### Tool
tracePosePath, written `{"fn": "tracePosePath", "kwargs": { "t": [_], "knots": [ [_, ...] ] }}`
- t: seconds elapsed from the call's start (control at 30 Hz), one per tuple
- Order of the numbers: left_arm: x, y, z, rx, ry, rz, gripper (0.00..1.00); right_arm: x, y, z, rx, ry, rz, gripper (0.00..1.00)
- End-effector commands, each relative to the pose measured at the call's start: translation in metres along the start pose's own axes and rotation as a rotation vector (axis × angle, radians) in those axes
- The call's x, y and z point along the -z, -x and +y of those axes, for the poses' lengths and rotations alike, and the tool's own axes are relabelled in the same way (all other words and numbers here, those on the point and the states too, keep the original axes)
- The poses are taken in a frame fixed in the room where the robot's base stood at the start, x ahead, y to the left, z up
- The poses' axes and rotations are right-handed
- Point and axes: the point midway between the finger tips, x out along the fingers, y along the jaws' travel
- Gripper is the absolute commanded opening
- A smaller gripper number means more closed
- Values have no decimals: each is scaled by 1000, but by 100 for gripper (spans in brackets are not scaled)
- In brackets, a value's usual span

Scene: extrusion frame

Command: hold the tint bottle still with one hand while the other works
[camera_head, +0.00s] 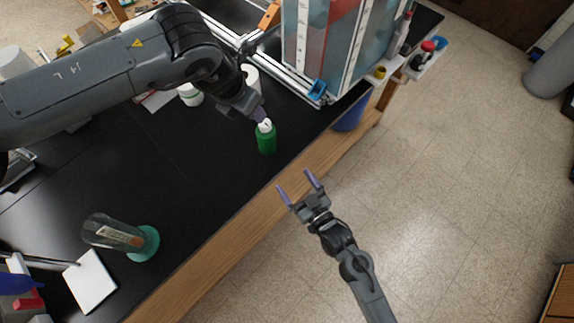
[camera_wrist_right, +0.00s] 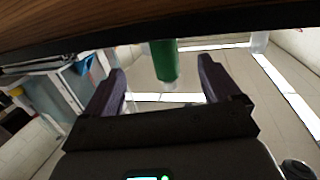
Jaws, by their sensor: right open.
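The green bottle (camera_head: 266,140) with a white cap, which I take for the tint bottle, stands upright on the black bench near its front edge. My left gripper (camera_head: 259,113) is at its cap, with purple fingertips just above or against it; the arm hides most of the jaws, so I cannot tell if they grip. My right gripper (camera_head: 296,184) is open and empty, off the front edge of the bench and apart from the bottle.
The wooden bench edge (camera_head: 227,221) lies between my right gripper and the bottle. A glass vessel (camera_head: 110,232) on a green base and a white pad (camera_head: 90,281) are at lower left. A white jar (camera_head: 190,95) stands behind, and a metal-framed tank (camera_head: 335,45) at the back.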

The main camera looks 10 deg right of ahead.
Motion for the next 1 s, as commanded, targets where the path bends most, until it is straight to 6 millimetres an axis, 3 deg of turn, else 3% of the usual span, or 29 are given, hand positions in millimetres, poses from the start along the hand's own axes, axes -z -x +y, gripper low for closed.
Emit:
{"fn": "tracePosePath", "kwargs": {
  "t": [0.1,0.33,1.0],
  "knots": [
    [0,0,0,0,0,0,43,10,-30,-6,19,-11,31,90],
    [0,0,0,0,0,0,43,36,-50,-2,17,-2,77,90],
    [0,0,0,0,0,0,43,46,-138,-2,15,0,79,90]
  ]
}}
